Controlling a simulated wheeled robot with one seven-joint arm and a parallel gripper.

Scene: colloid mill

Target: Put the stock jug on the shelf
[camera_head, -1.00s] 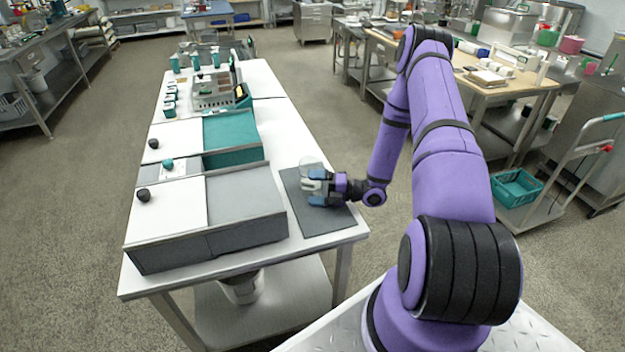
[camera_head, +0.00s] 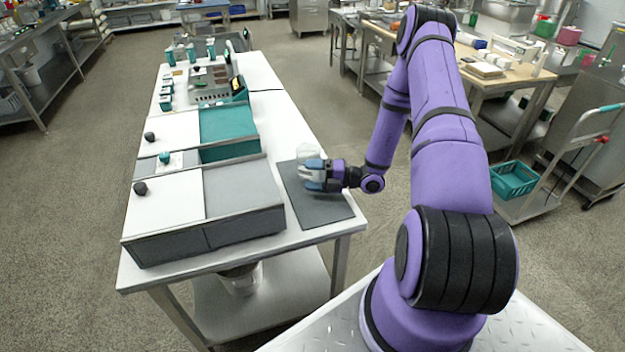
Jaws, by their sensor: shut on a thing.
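A clear, see-through jug (camera_head: 307,152) shows at my gripper (camera_head: 313,175), over the dark mat (camera_head: 328,212) at the right edge of the white table. My gripper is shut on the jug, and its fingers hide the jug's lower part. I cannot tell whether the jug's base touches the mat. A grey lower shelf (camera_head: 290,300) lies under the table, partly hidden by the tabletop.
A whitish bucket (camera_head: 241,280) stands on the lower shelf. Grey-lidded (camera_head: 240,185) and teal-lidded (camera_head: 228,125) bins fill the table's left side. A green crate (camera_head: 512,180) sits on a trolley at right. Open floor lies left of the table.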

